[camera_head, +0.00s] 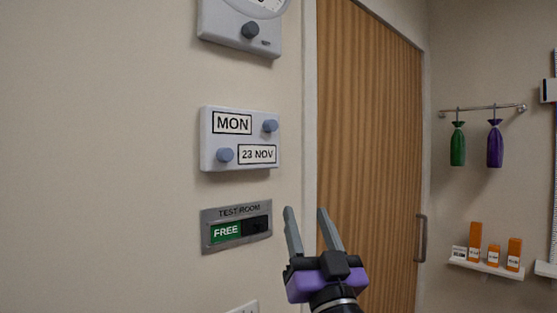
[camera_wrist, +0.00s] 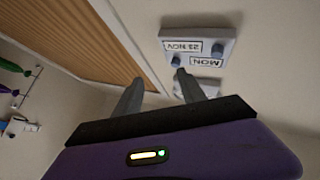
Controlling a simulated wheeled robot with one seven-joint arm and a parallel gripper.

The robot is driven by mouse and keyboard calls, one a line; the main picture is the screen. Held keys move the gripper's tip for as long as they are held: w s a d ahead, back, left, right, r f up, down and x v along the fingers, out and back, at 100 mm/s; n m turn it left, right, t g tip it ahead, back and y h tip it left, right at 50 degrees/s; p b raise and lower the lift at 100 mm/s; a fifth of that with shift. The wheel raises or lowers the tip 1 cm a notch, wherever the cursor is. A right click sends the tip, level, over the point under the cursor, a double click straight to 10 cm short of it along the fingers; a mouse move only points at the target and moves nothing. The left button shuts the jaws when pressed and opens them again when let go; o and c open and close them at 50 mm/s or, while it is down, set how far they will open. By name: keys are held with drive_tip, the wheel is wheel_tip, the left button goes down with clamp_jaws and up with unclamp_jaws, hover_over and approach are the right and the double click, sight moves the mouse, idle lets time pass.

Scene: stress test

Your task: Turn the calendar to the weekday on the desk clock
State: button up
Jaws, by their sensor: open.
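The calendar (camera_head: 240,152) is a light grey wall box with two windows reading MON and 23 NOV. It has two blue-grey knobs, one right of MON (camera_head: 270,126) and one left of 23 NOV (camera_head: 225,155). My gripper (camera_head: 305,212) is open and empty, with its fingers pointing up, below and right of the calendar in the head view. In the wrist view the calendar (camera_wrist: 198,64) appears upside down beyond the fingertips (camera_wrist: 158,82), and one fingertip overlaps its lower edge in the picture. I cannot identify the desk clock in either view.
A TEST ROOM sign (camera_head: 236,227) showing FREE is under the calendar. A partly cut-off dial device with a knob (camera_head: 250,30) is above it. A wooden door (camera_head: 365,150) with a handle is to the right. Green and purple bags (camera_head: 495,148) hang above a shelf (camera_head: 486,268) with orange items.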

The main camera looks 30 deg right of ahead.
drive_tip(key=w+d+r+m+g+y+b, duration=0.15)
drive_tip(key=d+r+m, duration=0.3)
drive_tip(key=r, duration=0.75)
drive_tip(key=w+d+r+m+g+y+b, duration=0.15)
drive_tip(key=d+r+m, duration=0.3)
drive_tip(key=r, duration=0.65)
drive_tip(key=n+g+y+p, duration=0.1)
drive_tip(key=n+g+y, duration=0.25)
drive_tip(key=y, duration=0.35)
approach(274, 126)
drive_tip(key=w, duration=0.1)
drive_tip(key=shift+n, duration=0.25)
drive_tip(key=shift+w+a+p, duration=0.15)
drive_tip(key=shift+w+p, duration=0.25)
drive_tip(key=shift+w, duration=0.8)
drive_tip(key=shift+w+a+p, duration=0.2)
drive_tip(key=shift+w+p, duration=0.15)
drive_tip(key=shift+w, duration=0.85)
drive_tip(key=shift+w+a+p, duration=0.15)
drive_tip(key=shift+w+p, duration=0.25)
drive_tip(key=shift+w, duration=0.8)
clamp_jaws()
